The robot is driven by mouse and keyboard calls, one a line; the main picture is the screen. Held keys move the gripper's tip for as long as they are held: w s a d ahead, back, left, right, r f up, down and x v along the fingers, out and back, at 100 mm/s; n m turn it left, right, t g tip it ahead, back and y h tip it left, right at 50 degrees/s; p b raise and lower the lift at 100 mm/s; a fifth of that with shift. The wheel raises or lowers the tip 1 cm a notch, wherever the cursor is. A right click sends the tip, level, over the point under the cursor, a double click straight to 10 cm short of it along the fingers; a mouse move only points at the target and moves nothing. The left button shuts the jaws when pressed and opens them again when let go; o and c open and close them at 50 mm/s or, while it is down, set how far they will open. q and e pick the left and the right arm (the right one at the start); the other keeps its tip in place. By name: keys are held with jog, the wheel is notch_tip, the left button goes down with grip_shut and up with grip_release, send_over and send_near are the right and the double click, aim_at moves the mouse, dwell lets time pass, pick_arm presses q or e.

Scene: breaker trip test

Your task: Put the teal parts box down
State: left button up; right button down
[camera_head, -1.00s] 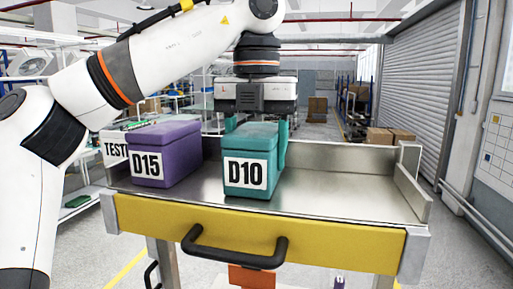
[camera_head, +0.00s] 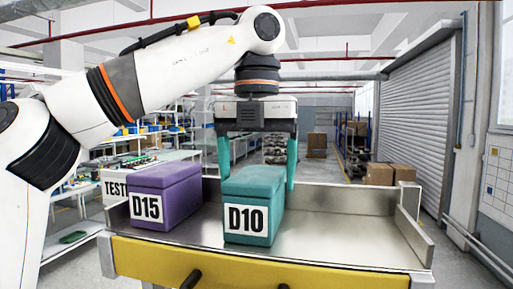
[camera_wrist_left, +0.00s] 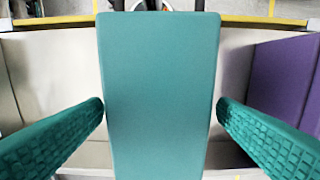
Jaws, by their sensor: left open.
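The teal parts box (camera_head: 258,197), labelled D10, stands upright on the metal top of the cart (camera_head: 335,225). My left gripper (camera_head: 257,168) is open above it, its two teal fingers apart on either side of the box's upper part. In the left wrist view the box's lid (camera_wrist_left: 160,90) fills the middle. The fingertips (camera_wrist_left: 160,105) show at either side of it, close to its edges; I cannot tell whether they touch. My right gripper is not in view.
A purple box (camera_head: 165,197) labelled D15 stands just left of the teal box, with a narrow gap. A TEST sign (camera_head: 115,189) is partly hidden behind it. The cart top is clear to the right, up to a raised side rim (camera_head: 412,220).

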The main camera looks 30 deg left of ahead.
pick_arm(q)
notch_tip(320, 180, up, 3)
jog(key=shift+d, duration=0.15)
jog(key=shift+r, duration=0.55)
